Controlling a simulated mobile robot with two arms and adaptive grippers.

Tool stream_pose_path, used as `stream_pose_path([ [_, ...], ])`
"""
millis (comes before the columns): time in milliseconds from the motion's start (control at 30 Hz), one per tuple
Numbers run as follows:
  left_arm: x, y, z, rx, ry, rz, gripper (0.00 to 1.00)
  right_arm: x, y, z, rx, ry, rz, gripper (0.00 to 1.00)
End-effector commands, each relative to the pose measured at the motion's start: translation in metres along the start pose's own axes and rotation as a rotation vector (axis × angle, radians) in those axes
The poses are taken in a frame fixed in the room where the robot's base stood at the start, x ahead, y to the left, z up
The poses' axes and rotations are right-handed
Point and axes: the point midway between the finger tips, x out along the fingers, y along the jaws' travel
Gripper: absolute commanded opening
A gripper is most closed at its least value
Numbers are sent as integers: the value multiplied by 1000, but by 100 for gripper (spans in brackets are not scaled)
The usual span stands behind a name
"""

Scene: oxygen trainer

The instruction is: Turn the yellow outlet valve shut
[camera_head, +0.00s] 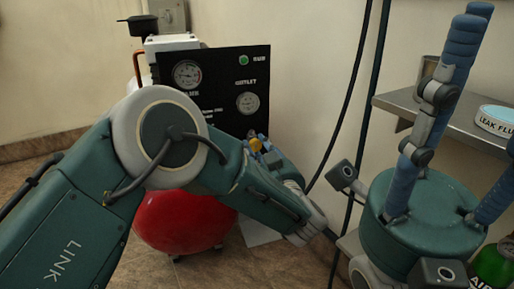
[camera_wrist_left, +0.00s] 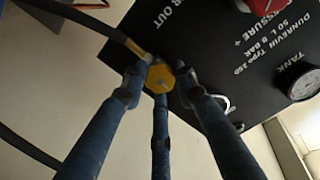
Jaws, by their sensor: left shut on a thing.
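The yellow outlet valve (camera_head: 265,146) is on the black panel (camera_head: 225,62) of the trainer, beneath the outlet gauge; in the left wrist view its yellow knob (camera_wrist_left: 160,77) shows well. My left gripper (camera_head: 256,139) is at the valve, its palm mostly hidden behind my forearm in the head view. In the left wrist view its blue fingers (camera_wrist_left: 160,90) close around the knob from several sides and appear to touch it. My right gripper (camera_head: 440,110) is in the right foreground, blue fingers upward and spread, with nothing between them.
A red tank (camera_head: 182,222) stands on the floor below the panel. A grey shelf (camera_head: 400,103) at right holds a round leak fluid tin (camera_head: 497,119). A green AIR bottle (camera_head: 492,266) is at lower right. Dark hoses (camera_head: 352,95) hang along the wall.

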Motion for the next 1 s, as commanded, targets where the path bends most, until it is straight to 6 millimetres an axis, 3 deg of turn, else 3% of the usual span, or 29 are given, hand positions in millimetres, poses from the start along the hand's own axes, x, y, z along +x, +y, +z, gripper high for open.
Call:
stream_pose_path([
  [67, -5, 4, 10, 6, -20, 12, 2, -1, 0, 0, 0, 0, 0, 40],
  [100, -5, 4, 10, 6, -20, 12, 30, -1, 0, 0, 0, 0, 0, 40],
  [200, -4, 4, 9, 6, -19, 11, 48, -1, 0, 0, 0, 0, 0, 40],
  [567, -1, -1, -2, 1, -7, 2, 48, 0, 0, 0, -1, -4, -1, 40],
  [1000, -1, -25, -80, 0, -3, -5, 48, 0, 0, 0, 0, -2, -1, 40],
])
